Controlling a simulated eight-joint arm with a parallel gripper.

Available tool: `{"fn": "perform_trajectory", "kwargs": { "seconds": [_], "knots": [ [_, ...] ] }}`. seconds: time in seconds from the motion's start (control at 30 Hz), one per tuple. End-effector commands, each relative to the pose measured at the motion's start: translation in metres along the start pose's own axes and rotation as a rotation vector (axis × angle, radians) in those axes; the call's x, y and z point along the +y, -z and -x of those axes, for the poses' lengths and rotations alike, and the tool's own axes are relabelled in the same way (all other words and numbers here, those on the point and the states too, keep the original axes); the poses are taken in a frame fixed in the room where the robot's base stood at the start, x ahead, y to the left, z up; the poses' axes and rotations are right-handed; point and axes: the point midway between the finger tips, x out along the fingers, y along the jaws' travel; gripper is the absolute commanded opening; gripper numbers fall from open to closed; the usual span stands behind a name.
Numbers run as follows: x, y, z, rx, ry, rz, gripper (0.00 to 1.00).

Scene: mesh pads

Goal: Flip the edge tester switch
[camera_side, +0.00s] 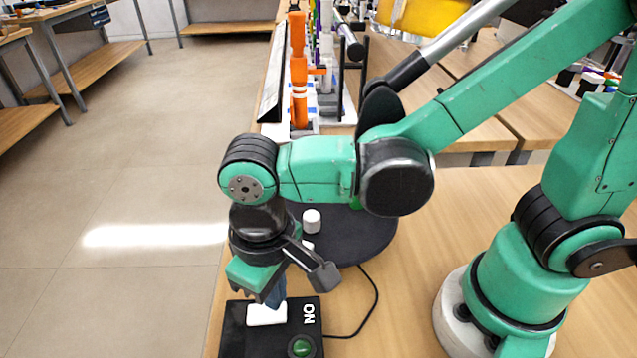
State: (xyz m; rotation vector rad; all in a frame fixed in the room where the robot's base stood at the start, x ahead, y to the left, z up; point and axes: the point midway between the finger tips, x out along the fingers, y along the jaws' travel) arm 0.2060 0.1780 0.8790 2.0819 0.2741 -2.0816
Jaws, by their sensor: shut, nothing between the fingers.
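The edge tester (234,338) is a black box at the front left edge of the table. It has a white rocker switch (266,316), the white word ON to its right, and a round green button (301,347) at its front right. My gripper (270,300) points down right above the white switch. Its dark fingers are shut with nothing between them. The fingertips overlap the back of the switch in this view. I cannot tell whether they touch it. The fingers hide part of the switch.
A dark round pad (350,240) lies behind the tester, with a small white cylinder (311,221) on it. A black cable (374,303) runs from the tester to the pad. Orange and other coloured tools (298,75) stand at the back. Bare table (420,255) lies to the right.

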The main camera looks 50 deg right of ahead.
Motion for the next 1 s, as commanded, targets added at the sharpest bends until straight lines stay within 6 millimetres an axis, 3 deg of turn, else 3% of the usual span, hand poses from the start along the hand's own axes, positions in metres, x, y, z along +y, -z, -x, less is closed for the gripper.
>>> {"fn": "perform_trajectory", "kwargs": {
  "seconds": [1.0],
  "knots": [
    [-0.0002, 0.0004, -0.0061, 0.000, 0.000, 0.000, 0.00]
  ]
}}
